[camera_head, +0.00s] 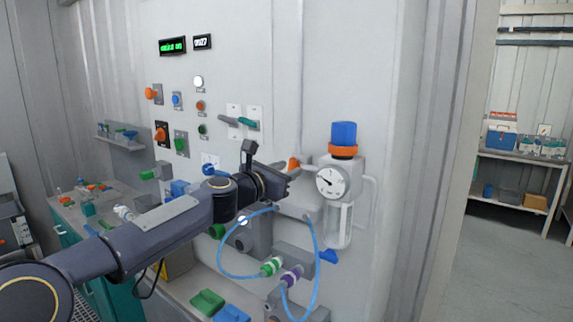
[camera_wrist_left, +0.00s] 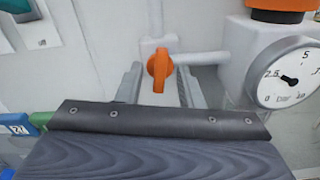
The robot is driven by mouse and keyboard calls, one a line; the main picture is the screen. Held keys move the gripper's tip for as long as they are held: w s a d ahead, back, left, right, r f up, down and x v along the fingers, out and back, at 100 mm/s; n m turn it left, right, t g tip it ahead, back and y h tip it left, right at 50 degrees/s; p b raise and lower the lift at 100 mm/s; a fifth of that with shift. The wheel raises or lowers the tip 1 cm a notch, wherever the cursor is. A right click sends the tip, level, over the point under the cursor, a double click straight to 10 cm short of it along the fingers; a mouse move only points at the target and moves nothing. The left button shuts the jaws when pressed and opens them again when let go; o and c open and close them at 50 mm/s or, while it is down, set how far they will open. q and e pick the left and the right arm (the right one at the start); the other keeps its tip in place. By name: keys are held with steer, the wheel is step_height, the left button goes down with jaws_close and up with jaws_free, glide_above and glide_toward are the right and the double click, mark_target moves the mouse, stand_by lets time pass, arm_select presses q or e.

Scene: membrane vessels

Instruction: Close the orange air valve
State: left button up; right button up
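The orange air valve (camera_head: 294,163) is on the wall panel, just left of the pressure gauge. In the left wrist view its orange handle (camera_wrist_left: 160,66) stands roughly upright in the picture, across a pale pipe that runs right. My left gripper (camera_head: 286,176) is close in front of the valve. In the left wrist view its two grey fingers are spread, one on each side of the handle, with gaps visible. I cannot tell whether the handle lies fully between the fingertips in depth. My right gripper is not in view.
The pressure gauge (camera_head: 330,181) sits right of the valve, under a blue knob (camera_head: 344,134) with an orange ring. Blue hoses (camera_head: 318,262) loop below the gripper. Several buttons and switches cover the panel to the left. Open floor (camera_head: 505,270) lies to the right.

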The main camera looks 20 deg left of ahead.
arm_select(q)
steer(key=shift+w, duration=0.15)
jaws_close()
steer(key=shift+f+m, duration=0.1)
steer(key=shift+m, duration=0.3)
steer(key=shift+m+b, duration=3.15)
steer(key=shift+m, duration=4.35)
